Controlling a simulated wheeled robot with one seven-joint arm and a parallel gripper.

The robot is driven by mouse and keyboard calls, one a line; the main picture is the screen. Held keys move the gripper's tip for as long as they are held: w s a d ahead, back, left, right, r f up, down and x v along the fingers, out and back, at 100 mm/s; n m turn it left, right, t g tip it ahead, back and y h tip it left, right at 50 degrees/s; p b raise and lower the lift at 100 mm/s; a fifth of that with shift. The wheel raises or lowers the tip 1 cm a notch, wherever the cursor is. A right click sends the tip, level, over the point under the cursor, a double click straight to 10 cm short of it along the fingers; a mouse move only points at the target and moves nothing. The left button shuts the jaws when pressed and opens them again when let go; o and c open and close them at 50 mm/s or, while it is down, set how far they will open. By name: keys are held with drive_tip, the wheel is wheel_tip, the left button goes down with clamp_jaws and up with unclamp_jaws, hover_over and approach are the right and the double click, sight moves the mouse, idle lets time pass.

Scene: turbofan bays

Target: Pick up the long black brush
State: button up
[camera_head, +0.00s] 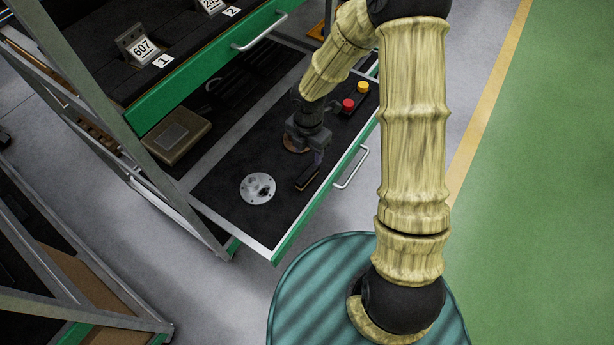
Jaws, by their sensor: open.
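A long dark piece with a tan edge, which looks like the black brush (303,184), lies in the pulled-out lower drawer (222,205), right of a silver disc. My gripper (312,163) points down into the drawer, right over the far end of this piece. The jaws are open. The fingers are dark and small against the black drawer lining, so I cannot tell whether they are around the brush or just above it. The gripper hides part of the brush's far end.
A silver flanged disc (257,188) lies left of the gripper. A brown round thing (291,147) is partly hidden behind it. A button box (349,105) stands farther back. The upper drawer (190,90) with numbered tags overhangs at left. The drawer handle (352,168) sticks out right.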

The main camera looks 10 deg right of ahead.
sight(307, 173)
wheel_tip(307, 173, down, 7)
drive_tip(key=shift+r+b, duration=0.2)
drive_tip(key=shift+b, duration=0.15)
wheel_tip(307, 173, down, 5)
drive_tip(key=shift+s+a+f, duration=0.1)
drive_tip(key=shift+a, duration=0.05)
idle(0.3)
drive_tip(key=shift+c, duration=0.2)
drive_tip(key=c, duration=1)
